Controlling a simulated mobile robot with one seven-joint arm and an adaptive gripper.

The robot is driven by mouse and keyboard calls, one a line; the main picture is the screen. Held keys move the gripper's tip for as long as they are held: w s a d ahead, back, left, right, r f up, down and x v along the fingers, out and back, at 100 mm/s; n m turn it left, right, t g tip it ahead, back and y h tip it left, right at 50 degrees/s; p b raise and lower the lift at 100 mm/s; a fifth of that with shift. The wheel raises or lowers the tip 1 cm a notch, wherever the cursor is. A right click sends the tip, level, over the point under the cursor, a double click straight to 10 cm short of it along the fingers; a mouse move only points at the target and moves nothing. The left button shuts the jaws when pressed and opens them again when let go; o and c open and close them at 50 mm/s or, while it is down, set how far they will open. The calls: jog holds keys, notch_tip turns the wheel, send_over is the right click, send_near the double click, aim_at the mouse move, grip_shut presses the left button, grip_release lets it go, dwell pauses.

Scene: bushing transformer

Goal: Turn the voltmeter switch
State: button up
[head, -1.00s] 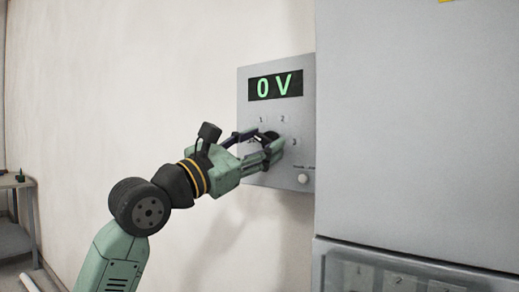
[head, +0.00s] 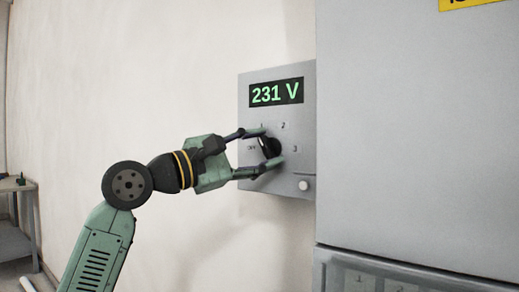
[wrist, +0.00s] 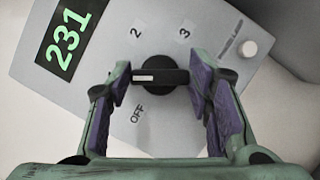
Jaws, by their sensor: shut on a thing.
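The voltmeter switch is a black rotary knob (head: 270,146) on a grey wall panel (head: 304,115). It also shows in the wrist view (wrist: 170,76), its white mark pointing left, between the OFF and 2 labels, where the left finger hides the 1 label. The green display (head: 277,92) reads 231 V in the head view, and part of it shows in the wrist view (wrist: 67,38). My gripper (head: 267,147) is shut on the knob, with one purple-padded finger at each end of it in the wrist view (wrist: 163,81).
A small white button (head: 304,185) sits at the panel's lower right. A large grey cabinet (head: 400,130) stands close on the right. A small table (head: 16,183) is at the far left. The wall left of the panel is bare.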

dwell(0.3)
jog(key=o, duration=1.1)
jog(key=shift+o, duration=0.2)
jog(key=shift+a, duration=0.15)
jog(key=v, duration=1.2)
jog(key=shift+s, duration=0.1)
